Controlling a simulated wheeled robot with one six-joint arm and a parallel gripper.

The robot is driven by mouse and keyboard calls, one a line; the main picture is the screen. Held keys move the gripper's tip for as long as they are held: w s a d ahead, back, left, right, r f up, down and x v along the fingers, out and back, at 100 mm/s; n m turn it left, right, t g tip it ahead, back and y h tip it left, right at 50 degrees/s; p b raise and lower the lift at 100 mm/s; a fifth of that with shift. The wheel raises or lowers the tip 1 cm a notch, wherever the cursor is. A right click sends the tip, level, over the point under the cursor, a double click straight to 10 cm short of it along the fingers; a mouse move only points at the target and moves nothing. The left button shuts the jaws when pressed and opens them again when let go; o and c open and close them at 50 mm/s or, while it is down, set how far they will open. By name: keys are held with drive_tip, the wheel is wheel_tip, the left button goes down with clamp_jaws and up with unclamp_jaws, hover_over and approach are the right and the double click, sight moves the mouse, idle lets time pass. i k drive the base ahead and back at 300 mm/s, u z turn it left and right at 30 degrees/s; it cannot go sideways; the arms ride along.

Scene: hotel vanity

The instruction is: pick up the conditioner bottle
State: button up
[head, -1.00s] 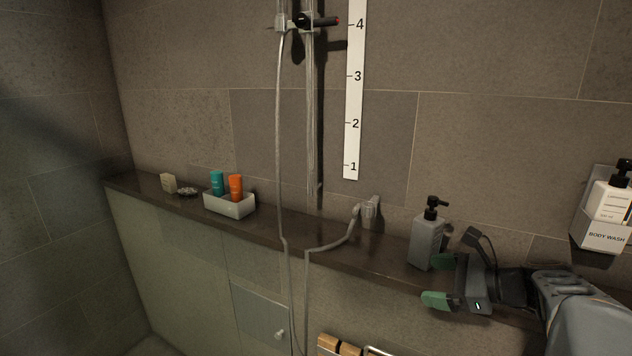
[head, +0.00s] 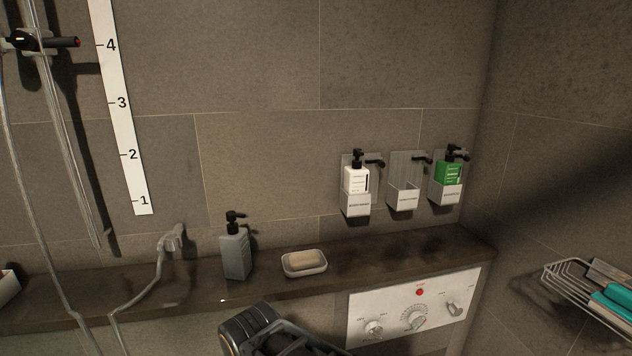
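No bottle carries a label that I can read clearly as conditioner. A grey pump bottle (head: 236,254) with a black pump stands upright on the dark ledge, left of a soap dish. A white-labelled pump bottle (head: 355,180) sits in the left wall holder, and a green pump bottle (head: 448,172) sits in the right wall holder. The middle wall holder (head: 404,197) holds no bottle. Part of my arm shows at the bottom edge, below the grey bottle. My gripper's fingertips are not visible, so I cannot see whether it is open.
The ledge (head: 400,258) is clear right of the soap dish (head: 304,264). A control panel (head: 392,309) with knobs is below it. A hose and bracket (head: 172,240) stand left of the grey bottle. A wire basket (head: 566,283) juts from the right wall.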

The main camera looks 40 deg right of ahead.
sight(357, 175)
drive_tip(key=z, duration=0.9)
drive_tip(key=k, duration=0.05)
drive_tip(key=z, duration=0.6)
